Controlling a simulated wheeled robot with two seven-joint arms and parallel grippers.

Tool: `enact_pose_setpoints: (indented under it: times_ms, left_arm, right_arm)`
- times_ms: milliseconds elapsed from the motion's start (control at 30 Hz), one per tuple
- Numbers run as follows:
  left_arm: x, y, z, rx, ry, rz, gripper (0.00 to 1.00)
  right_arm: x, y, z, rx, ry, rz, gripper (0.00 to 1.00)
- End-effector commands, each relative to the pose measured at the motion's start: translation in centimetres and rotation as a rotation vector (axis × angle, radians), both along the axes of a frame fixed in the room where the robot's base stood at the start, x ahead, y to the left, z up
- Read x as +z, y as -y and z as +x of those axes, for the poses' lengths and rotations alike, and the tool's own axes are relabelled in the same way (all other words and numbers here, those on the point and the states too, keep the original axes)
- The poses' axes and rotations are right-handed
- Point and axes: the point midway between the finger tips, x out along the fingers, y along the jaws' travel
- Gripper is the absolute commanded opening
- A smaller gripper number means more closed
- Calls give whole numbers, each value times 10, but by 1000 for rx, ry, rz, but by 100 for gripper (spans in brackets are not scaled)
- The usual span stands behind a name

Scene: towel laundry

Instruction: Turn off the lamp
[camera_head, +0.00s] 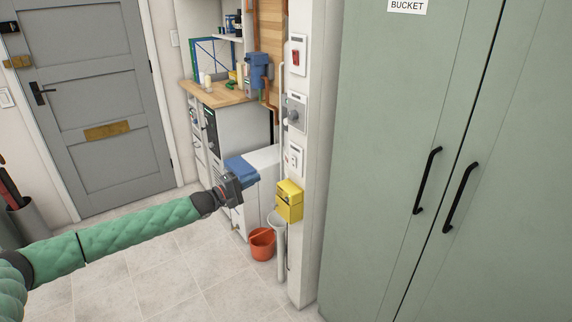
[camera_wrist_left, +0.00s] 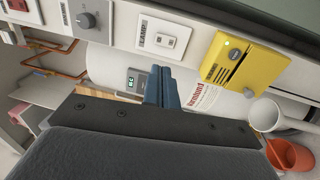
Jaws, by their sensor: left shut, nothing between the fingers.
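A white wall plate with a label that seems to read LAMP (camera_wrist_left: 163,38) is at the upper middle of the left wrist view, with a small switch in its centre. It appears to be the lowest plate (camera_head: 295,158) on the narrow white wall in the head view. My left gripper (camera_head: 242,170) is left of this plate, apart from it. Its blue fingers (camera_wrist_left: 168,88) are shut and empty, showing just below the plate in the wrist view. The lamp itself cannot be made out. My right gripper is not in view.
A dial plate (camera_head: 294,113) and a red switch (camera_head: 298,55) are above on the same wall. A yellow box (camera_head: 289,202) is below, above an orange bucket (camera_head: 262,244). Green cabinet doors (camera_head: 400,130) fill the right.

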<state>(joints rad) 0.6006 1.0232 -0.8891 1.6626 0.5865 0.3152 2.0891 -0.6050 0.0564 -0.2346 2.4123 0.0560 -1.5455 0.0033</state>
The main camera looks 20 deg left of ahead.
Motion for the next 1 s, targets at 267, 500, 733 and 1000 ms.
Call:
enact_pose_setpoints:
  times_ms: [267,500,733,1000]
  left_arm:
    - [1,2,2,0,1,2,0]
    - [7,18,23,-1,3,1,0]
    - [11,43,54,0,3,2,0]
    - [17,71,90,0,2,2,0]
  right_arm:
    - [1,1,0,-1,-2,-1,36]
    - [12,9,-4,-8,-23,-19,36]
    - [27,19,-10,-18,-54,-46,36]
    - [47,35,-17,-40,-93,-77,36]
